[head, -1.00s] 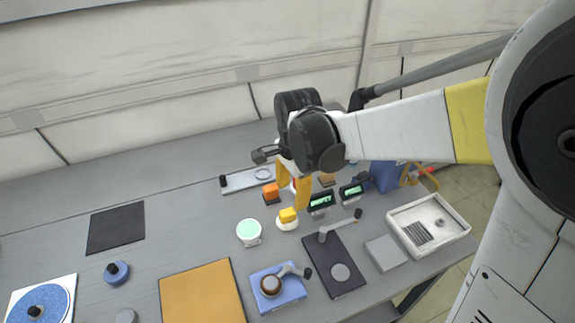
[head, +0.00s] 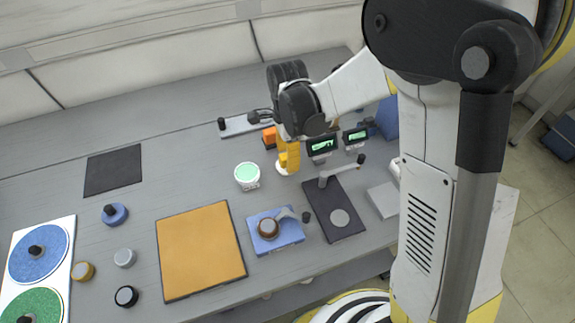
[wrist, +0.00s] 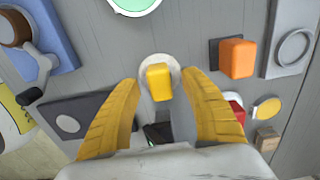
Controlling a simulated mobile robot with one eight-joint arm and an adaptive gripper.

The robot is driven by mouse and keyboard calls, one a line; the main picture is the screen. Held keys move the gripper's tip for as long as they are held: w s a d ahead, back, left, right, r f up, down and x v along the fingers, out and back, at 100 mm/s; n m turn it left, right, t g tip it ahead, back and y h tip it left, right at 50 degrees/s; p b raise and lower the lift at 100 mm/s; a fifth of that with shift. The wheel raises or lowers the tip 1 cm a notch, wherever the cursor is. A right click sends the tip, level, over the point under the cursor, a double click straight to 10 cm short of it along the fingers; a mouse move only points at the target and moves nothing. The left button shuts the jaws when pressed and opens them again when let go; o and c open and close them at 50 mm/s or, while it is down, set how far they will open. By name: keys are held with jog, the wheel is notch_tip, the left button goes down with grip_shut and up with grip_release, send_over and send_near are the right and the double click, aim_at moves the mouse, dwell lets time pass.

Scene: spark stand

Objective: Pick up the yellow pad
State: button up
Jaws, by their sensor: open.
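The yellow pad (wrist: 159,82) is a small yellow block on a round white base (wrist: 174,67), seen in the wrist view between and beyond my fingertips. In the head view the yellow pad (head: 284,159) is partly hidden by my yellow fingers. My gripper (wrist: 160,84) is open, with one finger on each side of the pad's line and nothing held. In the head view my gripper (head: 288,165) hangs fingers down over the pad. I cannot tell whether a finger touches it.
An orange block (head: 269,136) on a dark base stands close behind the pad. A mint-topped white cup (head: 247,176) is to its left. Small displays (head: 322,146) and a dark plate with a lever (head: 335,208) are to its right. An orange mat (head: 200,250) lies front left.

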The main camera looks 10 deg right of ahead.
notch_tip(320, 180, down, 2)
jog(key=shift+r, duration=0.1)
grip_shut()
jog(key=shift+r, duration=0.15)
notch_tip(320, 180, up, 10)
jog(key=p, duration=0.4)
